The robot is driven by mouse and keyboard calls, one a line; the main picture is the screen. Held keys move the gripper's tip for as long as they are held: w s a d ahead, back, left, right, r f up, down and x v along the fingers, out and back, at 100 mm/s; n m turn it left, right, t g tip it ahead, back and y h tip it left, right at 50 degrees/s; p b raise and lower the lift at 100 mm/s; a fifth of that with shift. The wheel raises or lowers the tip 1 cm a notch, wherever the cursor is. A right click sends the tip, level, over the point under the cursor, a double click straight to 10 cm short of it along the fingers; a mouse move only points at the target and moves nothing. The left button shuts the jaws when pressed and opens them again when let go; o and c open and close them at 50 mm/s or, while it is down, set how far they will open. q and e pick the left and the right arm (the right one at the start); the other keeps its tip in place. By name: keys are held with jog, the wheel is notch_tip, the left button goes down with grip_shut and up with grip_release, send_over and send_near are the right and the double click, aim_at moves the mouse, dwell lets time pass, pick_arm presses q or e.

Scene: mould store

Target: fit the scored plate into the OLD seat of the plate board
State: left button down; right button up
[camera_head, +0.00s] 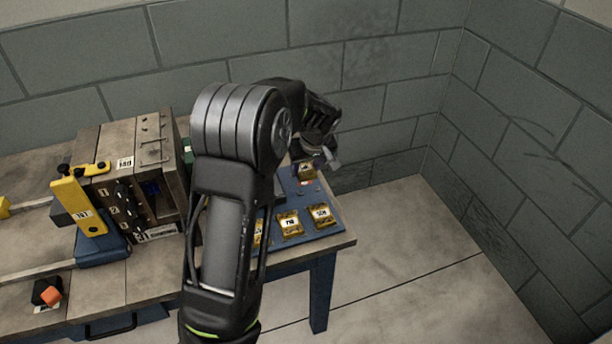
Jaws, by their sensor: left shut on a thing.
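My left gripper (314,160) is at the far end of the blue plate board (332,229). It is shut on a small brass-coloured plate (306,173), which it holds over or at the back part of the board; I cannot tell whether the plate touches it. A small red-and-white mark shows on the board just below. Along the front of the board sit a right plate (320,214) and a middle plate (290,223), both brass-coloured with white labels, and a third partly behind my arm. Scoring and the OLD label cannot be made out. My right gripper is out of view.
The board lies at the right end of a wooden bench (130,280) with blue legs. A wooden box with numbered knobs (128,205) and a yellow-handled fixture (80,205) stand left of my arm. Block walls rise behind.

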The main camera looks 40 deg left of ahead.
aim_at(307, 173)
pick_arm(q)
jog(key=shift+f, duration=1.85)
jog(key=shift+f, duration=0.2)
jog(key=c, duration=0.7)
grip_release()
jog(key=shift+r, duration=0.1)
